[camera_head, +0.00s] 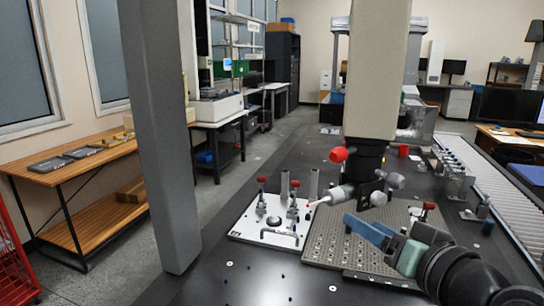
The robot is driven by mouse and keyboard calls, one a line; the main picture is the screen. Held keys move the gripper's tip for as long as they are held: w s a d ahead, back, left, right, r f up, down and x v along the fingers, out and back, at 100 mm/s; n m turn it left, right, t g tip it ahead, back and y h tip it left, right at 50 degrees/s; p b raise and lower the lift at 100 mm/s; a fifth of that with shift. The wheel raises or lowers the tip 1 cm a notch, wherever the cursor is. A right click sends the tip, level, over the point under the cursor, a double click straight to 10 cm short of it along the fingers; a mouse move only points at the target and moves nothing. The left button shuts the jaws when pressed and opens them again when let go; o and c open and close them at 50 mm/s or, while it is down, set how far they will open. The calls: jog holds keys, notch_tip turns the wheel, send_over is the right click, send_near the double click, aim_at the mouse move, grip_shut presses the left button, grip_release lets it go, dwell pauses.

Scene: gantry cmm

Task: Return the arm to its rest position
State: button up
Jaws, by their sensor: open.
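My arm (470,280) reaches in from the bottom right corner, with black links and a teal section near its end. My gripper (354,226) has blue-grey fingers that point left, over the perforated metal plate (335,251). It is open, and I see nothing held in it. The fingers overlap each other in this view, so the gap between them is hard to make out.
A white fixture plate (250,228) with red-tipped clamps stands left of my gripper. A grey post (160,130) stands left. The dark table front (240,285) is mostly clear.

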jog(key=s+a+r+n+t+h, duration=0.1)
jog(key=s+a+h, duration=0.1)
jog(key=a, duration=0.7)
jog(key=s+a+r+n+t+h, duration=0.1)
jog(key=a+r+h, duration=0.1)
jog(key=a, duration=0.6)
jog(key=s+r+t+p, duration=0.3)
jog(key=s+r+p, duration=0.1)
jog(key=r, duration=0.8)
jog(key=s+r+t+p, duration=0.4)
jog(key=r, duration=0.8)
jog(key=s+r+t+p, duration=0.3)
jog(key=s+r+p, duration=0.1)
jog(key=r, duration=0.9)
jog(key=shift+s+d, duration=0.25)
jog(key=shift+s, duration=0.05)
jog(key=shift+c, duration=0.3)
